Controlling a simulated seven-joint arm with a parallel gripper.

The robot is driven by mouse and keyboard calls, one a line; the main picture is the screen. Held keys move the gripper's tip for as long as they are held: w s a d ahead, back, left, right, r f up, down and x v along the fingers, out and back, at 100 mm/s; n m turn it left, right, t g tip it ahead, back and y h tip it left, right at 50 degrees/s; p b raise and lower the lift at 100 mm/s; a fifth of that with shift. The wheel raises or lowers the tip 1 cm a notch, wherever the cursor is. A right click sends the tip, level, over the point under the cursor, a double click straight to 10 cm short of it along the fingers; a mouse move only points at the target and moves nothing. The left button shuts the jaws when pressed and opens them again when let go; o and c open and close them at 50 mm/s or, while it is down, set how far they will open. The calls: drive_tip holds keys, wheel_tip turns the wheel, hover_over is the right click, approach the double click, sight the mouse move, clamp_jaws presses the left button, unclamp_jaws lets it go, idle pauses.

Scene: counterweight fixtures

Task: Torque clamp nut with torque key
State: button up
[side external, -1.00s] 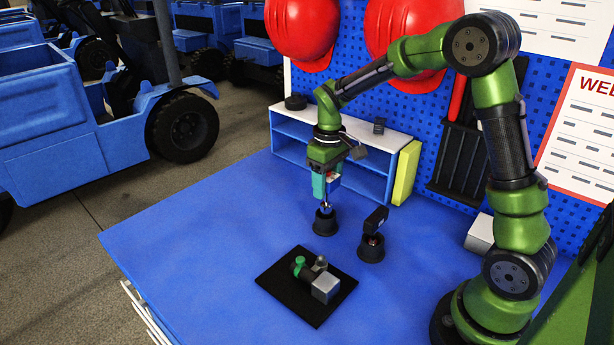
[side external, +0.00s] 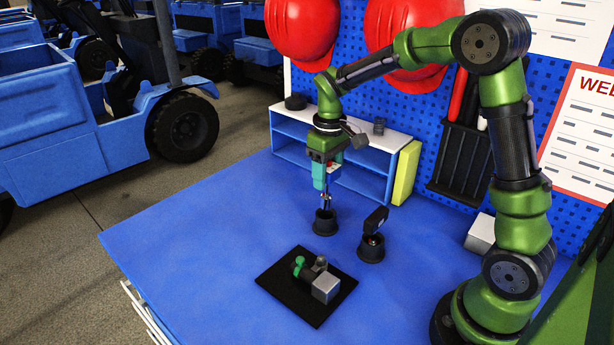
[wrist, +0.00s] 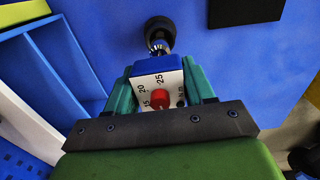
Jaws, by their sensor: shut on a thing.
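My gripper (side external: 322,182) is shut on the torque key, pointing down above a black round holder (side external: 325,225). The torque key (wrist: 145,85) has a blue body, a white dial face numbered in the twenties and a red knob, between my teal fingers (wrist: 158,92). Its metal shaft (side external: 326,201) reaches down to the holder's mouth; I cannot tell whether the tip is clear of it. The clamp fixture, with a green round part (side external: 299,262) and a grey block (side external: 326,288), sits on a black plate (side external: 287,293). The clamp nut is too small to make out surely.
A second black holder (side external: 371,250) with a dark-headed tool (side external: 376,219) stands close to the right. A blue shelf (side external: 345,172) with a white top is behind, with a yellow panel (side external: 405,173) at its end. The blue table (side external: 190,245) is clear to the left.

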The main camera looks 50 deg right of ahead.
drive_tip(key=shift+a+r, duration=0.25)
drive_tip(key=shift+a, duration=0.05)
drive_tip(key=s+a+r+n, duration=0.5)
drive_tip(key=s+a+n, duration=0.2)
drive_tip(key=a+n, duration=0.45)
drive_tip(key=shift+s+d+f+n, duration=0.1)
drive_tip(key=shift+s+f+n, duration=0.1)
drive_tip(key=shift+f+n, duration=0.65)
drive_tip(key=shift+s+f+n, duration=0.15)
drive_tip(key=shift+f+n, duration=0.35)
drive_tip(key=shift+f, duration=0.6)
drive_tip(key=shift+s+d+f+n, duration=0.1)
drive_tip(key=shift+s+f+n, duration=0.1)
drive_tip(key=shift+f+n, duration=0.65)
drive_tip(key=shift+f, duration=1.7)
drive_tip(key=shift+m, duration=0.35)
